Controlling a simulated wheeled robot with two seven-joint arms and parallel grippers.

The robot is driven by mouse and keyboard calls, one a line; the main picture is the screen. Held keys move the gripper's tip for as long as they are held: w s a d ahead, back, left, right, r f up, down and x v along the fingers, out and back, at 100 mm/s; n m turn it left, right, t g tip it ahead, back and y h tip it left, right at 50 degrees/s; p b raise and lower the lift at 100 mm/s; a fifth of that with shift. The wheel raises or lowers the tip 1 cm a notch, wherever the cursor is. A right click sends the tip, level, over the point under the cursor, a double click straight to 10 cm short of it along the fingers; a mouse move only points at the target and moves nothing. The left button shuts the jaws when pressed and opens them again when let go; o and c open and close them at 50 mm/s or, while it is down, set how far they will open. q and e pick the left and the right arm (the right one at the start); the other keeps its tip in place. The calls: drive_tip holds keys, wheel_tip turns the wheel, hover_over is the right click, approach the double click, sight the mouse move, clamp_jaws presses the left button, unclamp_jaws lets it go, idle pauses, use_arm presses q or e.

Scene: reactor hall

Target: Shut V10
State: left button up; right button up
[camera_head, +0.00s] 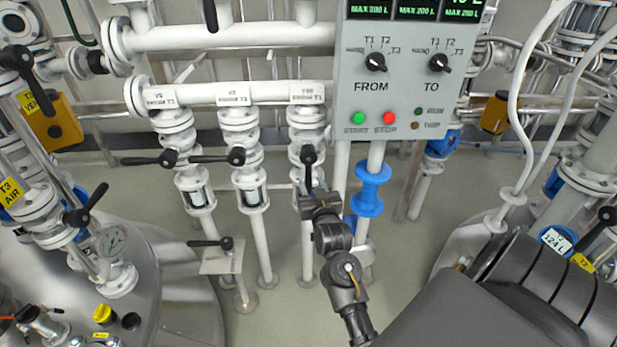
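Three valves with black lever handles sit on white vertical pipes under a labelled header pipe (215,93). The labels are too small to read, so I cannot tell which valve is V10. The left valve lever (150,160) and middle valve lever (217,157) lie crosswise to their pipes. The right valve lever (308,160) points down along its pipe. My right gripper (313,197) is at the lower end of that right lever, overlapping it in the picture. Whether its fingers touch or grip the lever is unclear. My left gripper is not in view.
A grey control panel (400,75) with FROM and TO knobs hangs just right of the right valve. A blue pipe fitting (370,188) stands close to my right wrist. A small lever on a stand (215,244) is lower left. Steel tanks stand on both sides.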

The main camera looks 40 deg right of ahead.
sight(310, 178)
drive_tip(key=x, duration=0.5)
drive_tip(key=shift+s, duration=0.1)
clamp_jaws()
